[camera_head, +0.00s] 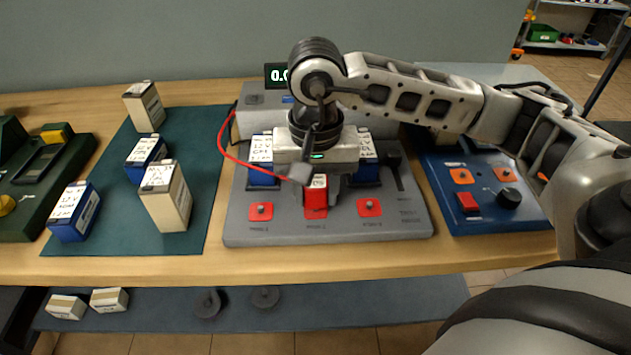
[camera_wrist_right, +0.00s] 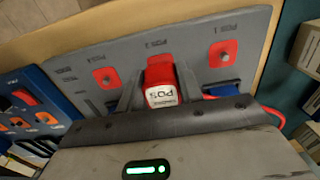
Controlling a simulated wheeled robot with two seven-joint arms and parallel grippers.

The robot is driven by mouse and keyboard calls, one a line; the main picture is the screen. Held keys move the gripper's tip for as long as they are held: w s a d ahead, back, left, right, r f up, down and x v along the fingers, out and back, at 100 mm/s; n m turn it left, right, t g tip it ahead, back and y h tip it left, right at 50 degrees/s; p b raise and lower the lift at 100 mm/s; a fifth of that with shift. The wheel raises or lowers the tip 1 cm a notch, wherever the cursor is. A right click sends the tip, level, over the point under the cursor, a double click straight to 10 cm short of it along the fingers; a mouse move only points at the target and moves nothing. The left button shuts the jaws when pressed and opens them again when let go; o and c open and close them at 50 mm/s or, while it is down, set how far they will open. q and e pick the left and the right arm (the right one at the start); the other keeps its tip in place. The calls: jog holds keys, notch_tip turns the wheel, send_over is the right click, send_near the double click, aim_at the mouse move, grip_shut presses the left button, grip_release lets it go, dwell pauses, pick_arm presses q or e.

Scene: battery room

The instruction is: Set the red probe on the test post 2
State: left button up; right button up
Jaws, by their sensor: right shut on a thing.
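My right gripper (camera_head: 317,186) is shut on the red probe (camera_head: 316,203), also in the right wrist view (camera_wrist_right: 160,84), where its white end label reads POS. A red cable (camera_head: 244,161) runs to it from the left. The probe is roughly upright over the middle position of the grey test board (camera_head: 240,232). It hides the middle pad and post there; I cannot tell whether it touches. The left red pad with its post (camera_head: 261,211) and the right one (camera_head: 369,207) are bare. My left gripper is out of view.
Blue batteries (camera_head: 262,175) stand on the board behind the posts. A blue panel with a knob (camera_head: 508,198) is at right. Blue and beige blocks, including a beige one (camera_head: 170,205), stand on the green mat (camera_head: 120,243) at left. The wooden front edge of the table is clear.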

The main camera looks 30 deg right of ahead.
jog(key=shift+f, duration=0.55)
jog(key=shift+b, duration=0.3)
dwell(0.3)
jog(key=shift+b, duration=0.45)
dwell(0.3)
dwell(0.4)
jog(key=shift+f+b, duration=0.75)
jog(key=shift+b, duration=0.15)
jog(key=o, duration=0.7)
